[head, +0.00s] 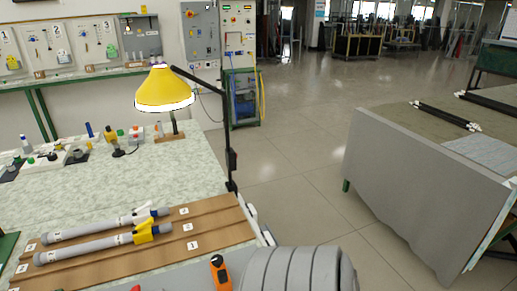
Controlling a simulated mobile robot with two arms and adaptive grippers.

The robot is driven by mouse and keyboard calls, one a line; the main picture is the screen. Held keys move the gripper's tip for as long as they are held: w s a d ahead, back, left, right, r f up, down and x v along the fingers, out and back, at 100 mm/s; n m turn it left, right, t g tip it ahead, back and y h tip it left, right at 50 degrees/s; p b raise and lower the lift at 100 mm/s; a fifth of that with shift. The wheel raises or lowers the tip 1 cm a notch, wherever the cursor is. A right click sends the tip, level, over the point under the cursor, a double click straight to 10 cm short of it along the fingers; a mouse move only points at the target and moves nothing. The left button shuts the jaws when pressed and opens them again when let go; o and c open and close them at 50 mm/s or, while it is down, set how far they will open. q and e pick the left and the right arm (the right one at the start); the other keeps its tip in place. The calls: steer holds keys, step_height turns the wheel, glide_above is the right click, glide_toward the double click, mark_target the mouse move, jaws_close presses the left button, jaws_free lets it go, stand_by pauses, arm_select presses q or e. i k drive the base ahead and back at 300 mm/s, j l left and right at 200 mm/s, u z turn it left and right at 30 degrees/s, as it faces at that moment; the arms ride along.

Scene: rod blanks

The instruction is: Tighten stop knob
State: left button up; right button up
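Two grey rods lie on a brown grooved board (215,234) at the front of the left table. The nearer rod (90,248) carries a yellow fitting (145,232) at its right end. Neither of my grippers shows in the head view.
A yellow lamp (165,88) stands behind the board. Small knobs and fittings (115,140) stand at the table's back left. Open floor separates a grey-sided table (420,190) at right.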

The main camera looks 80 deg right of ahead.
mark_target(218, 260)
steer(key=k+l, duration=0.15)
steer(key=l, duration=0.3)
steer(key=k+l, duration=0.1)
steer(key=l, duration=0.3)
steer(key=k+l, duration=0.15)
steer(key=l, duration=0.3)
steer(key=k+l, duration=0.1)
steer(key=l, duration=0.35)
steer(key=k+l, duration=0.15)
steer(key=l, duration=0.25)
steer(key=k+l, duration=0.1)
steer(key=l, duration=0.35)
